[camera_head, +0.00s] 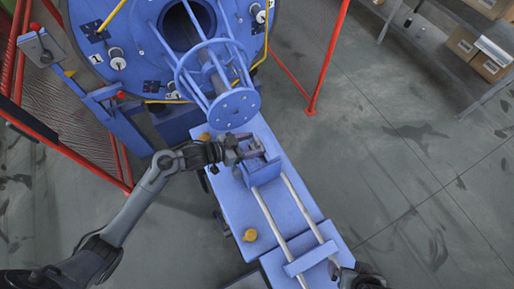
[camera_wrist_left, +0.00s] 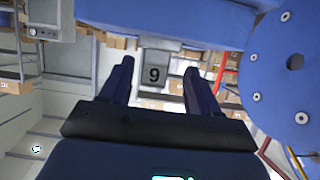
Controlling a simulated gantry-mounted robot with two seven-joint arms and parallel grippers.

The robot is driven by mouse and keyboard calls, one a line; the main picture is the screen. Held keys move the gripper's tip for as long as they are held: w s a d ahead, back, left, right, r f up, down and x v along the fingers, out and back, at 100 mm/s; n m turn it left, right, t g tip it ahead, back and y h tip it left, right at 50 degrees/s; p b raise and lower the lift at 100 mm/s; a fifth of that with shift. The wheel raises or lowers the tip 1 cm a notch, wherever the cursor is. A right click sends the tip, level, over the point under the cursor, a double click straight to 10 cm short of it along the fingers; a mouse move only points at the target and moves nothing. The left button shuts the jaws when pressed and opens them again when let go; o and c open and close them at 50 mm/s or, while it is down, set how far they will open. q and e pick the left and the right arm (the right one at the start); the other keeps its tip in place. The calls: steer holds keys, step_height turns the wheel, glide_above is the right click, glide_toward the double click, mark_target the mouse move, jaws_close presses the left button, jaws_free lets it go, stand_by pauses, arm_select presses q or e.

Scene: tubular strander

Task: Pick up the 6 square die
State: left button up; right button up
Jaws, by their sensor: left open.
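The square die shows in the left wrist view as a small grey metal block (camera_wrist_left: 154,74) with a dark digit on its face. The digit reads as a 9 in this view, which could be a 6 upside down. My left gripper (camera_wrist_left: 159,68) is open, with one dark finger on each side of the block in the picture. I cannot tell whether the fingers touch it. In the head view my left gripper (camera_head: 246,149) is over the blue holder at the machine's front, and the die cannot be made out there.
The blue strander (camera_head: 130,30) with its round cage (camera_head: 232,108) stands just beyond the gripper. Two metal rails (camera_head: 275,222) run along the blue bench (camera_head: 232,212). A yellow knob (camera_head: 250,235) sits on it. Red posts (camera_head: 330,55) stand at both sides. Shelves with boxes are upper right.

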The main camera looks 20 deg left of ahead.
mark_target(256, 145)
arm_select(q)
steer(key=shift+d+x, duration=0.25)
steer(key=shift+x, duration=2)
steer(key=shift+s, duration=0.15)
steer(key=shift+c, duration=0.2)
steer(key=shift+r, duration=0.15)
jaws_close()
